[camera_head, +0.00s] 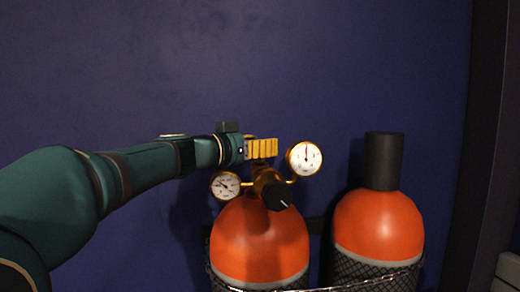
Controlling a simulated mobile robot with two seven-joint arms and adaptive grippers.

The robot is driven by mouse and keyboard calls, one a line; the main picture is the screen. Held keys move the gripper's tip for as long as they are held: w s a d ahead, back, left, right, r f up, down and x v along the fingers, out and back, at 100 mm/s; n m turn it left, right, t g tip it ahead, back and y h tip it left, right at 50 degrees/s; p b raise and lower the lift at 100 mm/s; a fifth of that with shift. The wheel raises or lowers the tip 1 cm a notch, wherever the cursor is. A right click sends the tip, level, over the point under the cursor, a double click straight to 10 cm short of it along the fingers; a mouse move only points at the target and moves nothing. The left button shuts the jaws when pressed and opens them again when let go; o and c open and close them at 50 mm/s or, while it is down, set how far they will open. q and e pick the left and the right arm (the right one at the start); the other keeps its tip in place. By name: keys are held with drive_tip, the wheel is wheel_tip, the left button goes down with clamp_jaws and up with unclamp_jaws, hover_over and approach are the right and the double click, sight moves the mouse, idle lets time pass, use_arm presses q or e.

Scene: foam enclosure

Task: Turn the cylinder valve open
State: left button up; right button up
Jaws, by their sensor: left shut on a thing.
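An orange gas cylinder (259,240) stands upright in the middle of the head view. On its top is a brass regulator with two round white gauges, one at the left (226,185) and one at the right (305,158), and a black knob (278,195) facing me. A yellow ribbed valve handle (263,148) sits above the regulator. My left gripper (244,146) reaches in from the left and is shut on the valve handle. Its fingers are small and partly hidden, so the exact contact is hard to see. My right gripper is out of view.
A second orange cylinder (379,225) with a black cap (384,160) stands at the right. Dark mesh wraps both cylinders low down, and a chain (372,284) runs across the front. A dark blue wall (340,60) is behind. The space above the cylinders is clear.

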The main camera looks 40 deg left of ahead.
use_arm(q)
drive_tip(key=o, duration=1.2)
wheel_tip(320, 180, up, 10)
drive_tip(key=shift+a, duration=0.1)
